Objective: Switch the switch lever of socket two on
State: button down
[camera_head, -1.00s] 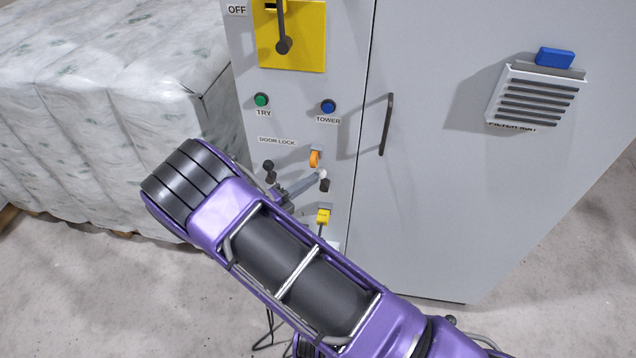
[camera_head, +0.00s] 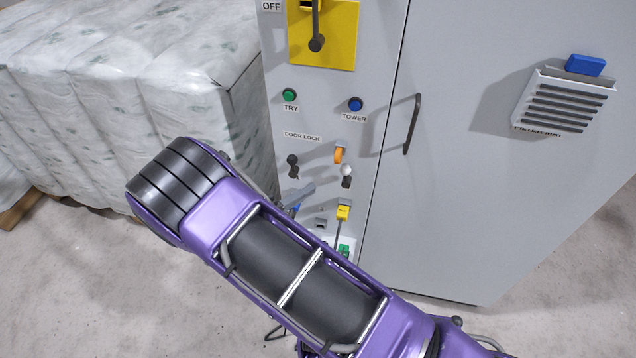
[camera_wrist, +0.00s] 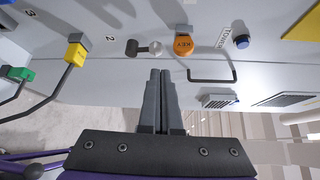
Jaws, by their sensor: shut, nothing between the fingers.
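A switch lever with a black knob (camera_head: 346,182) hangs downward from a pale round pivot on the grey cabinet, below an orange key tag (camera_head: 339,155). In the wrist view the same lever (camera_wrist: 137,47) lies between the "2" label and the orange KEY tag (camera_wrist: 183,45). A yellow plug (camera_head: 343,212) sits below the lever; it also shows in the wrist view (camera_wrist: 77,50), beside the "2". My gripper (camera_wrist: 160,73) is shut and empty, its fingertips in front of the lever's pivot and apparently apart from it. In the head view my arm hides most of the gripper.
A second black lever (camera_head: 293,162) is to the left. A green plug (camera_head: 344,249) sits low on the panel. A door handle (camera_head: 412,124) and a vent box (camera_head: 562,98) project from the cabinet. Wrapped pallets (camera_head: 150,80) stand at left.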

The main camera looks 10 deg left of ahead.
jog(key=v, duration=0.5)
jog(key=shift+r, duration=0.15)
jog(key=shift+d, duration=0.1)
